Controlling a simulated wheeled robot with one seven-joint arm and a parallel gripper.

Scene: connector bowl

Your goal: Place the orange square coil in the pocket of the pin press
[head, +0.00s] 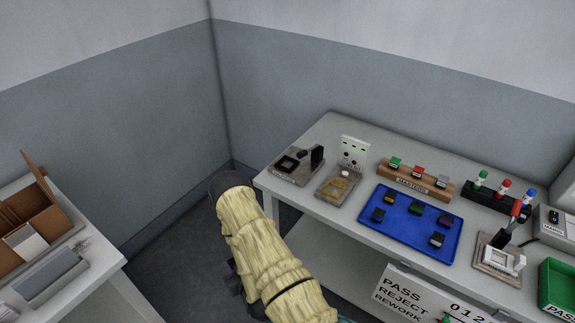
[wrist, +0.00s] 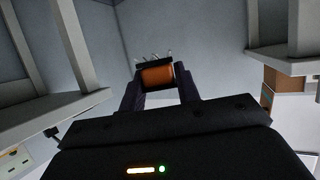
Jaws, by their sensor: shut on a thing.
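My gripper (wrist: 159,88) is shut on the orange coil (wrist: 158,76), seen in the wrist view. The coil has a dark flange on its far side with several thin metal pins standing up from it. In the head view I cannot make out the gripper or the coil; my sleeved arm covers the lower middle. A fixture with an upright lever and red grip (head: 498,256) stands at the bench's right front. Another grey fixture with a square black pocket and a black block (head: 298,164) stands at the left end. I cannot tell for sure which is the pin press.
On the bench (head: 325,128) are a blue tray (head: 399,243) with several small coloured parts, a wooden rack (head: 418,183), a small plate fixture (head: 337,186) and a green bin (head: 559,288). A left table (head: 95,268) holds a cardboard box (head: 33,219). Floor shows between the tables.

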